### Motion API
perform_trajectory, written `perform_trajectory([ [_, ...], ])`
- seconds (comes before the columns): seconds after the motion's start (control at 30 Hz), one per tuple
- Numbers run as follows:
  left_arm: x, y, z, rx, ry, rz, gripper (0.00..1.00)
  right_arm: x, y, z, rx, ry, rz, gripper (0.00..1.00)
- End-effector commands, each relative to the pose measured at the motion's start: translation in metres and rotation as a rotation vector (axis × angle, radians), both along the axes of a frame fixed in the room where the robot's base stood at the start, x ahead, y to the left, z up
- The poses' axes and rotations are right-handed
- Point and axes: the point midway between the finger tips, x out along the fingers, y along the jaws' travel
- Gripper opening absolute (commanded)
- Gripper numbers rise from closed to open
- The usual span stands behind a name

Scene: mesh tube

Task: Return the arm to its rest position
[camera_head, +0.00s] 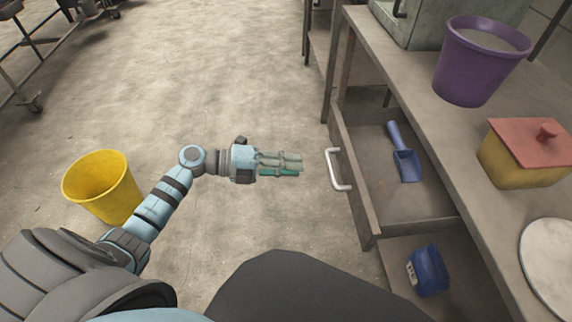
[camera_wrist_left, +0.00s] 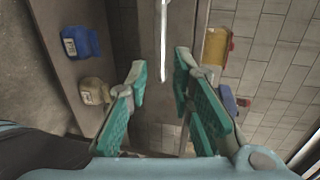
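My left gripper (camera_head: 298,164) is stretched out over the floor, to the left of an open drawer, with its green fingers pointing at the drawer's metal handle (camera_head: 339,169). There is a gap between the fingertips and the handle. In the left wrist view the two green fingers (camera_wrist_left: 160,68) stand apart with nothing between them, and the handle (camera_wrist_left: 163,45) shows beyond them. The left arm (camera_head: 160,205) reaches forward from the lower left of the head view. My right gripper is not in either view.
The open drawer (camera_head: 405,208) holds a blue scoop (camera_head: 405,163). A blue container (camera_head: 430,270) sits on the shelf below. A purple bucket (camera_head: 477,65) and a yellow box with a red lid (camera_head: 500,163) stand on the workbench. A yellow bucket (camera_head: 118,200) is beside my left arm. Floor ahead is clear.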

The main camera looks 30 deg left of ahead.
Motion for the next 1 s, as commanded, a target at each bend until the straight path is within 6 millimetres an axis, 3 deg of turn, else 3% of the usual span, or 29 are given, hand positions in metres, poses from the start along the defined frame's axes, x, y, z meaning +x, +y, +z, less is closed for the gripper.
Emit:
perform_trajectory([
  [0.13, -0.007, 0.011, 0.003, 0.000, 0.000, -0.001, 0.21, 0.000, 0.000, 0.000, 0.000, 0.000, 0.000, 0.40],
  [0.6, -0.006, 0.012, 0.003, 0.002, -0.006, 0.005, 0.21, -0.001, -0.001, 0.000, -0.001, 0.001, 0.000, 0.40],
  [0.67, 0.001, 0.016, 0.007, -0.007, -0.024, 0.041, 0.21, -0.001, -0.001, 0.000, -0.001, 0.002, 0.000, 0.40],
  [0.73, 0.022, 0.033, 0.016, -0.071, -0.044, 0.162, 0.21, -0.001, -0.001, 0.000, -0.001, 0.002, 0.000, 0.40],
  [0.8, 0.051, 0.073, 0.012, -0.208, -0.015, 0.391, 0.21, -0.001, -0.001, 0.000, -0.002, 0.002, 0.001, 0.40],
  [0.87, 0.065, 0.117, -0.023, -0.354, 0.085, 0.650, 0.21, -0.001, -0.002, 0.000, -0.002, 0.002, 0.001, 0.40],
  [0.9, 0.062, 0.145, -0.059, -0.431, 0.174, 0.815, 0.21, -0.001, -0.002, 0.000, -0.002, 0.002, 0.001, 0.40],
  [0.97, 0.044, 0.175, -0.118, -0.511, 0.316, 1.032, 0.21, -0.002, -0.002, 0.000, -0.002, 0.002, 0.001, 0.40],
  [1.0, 0.025, 0.188, -0.157, -0.549, 0.414, 1.159, 0.21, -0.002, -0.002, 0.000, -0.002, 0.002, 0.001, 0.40],
])
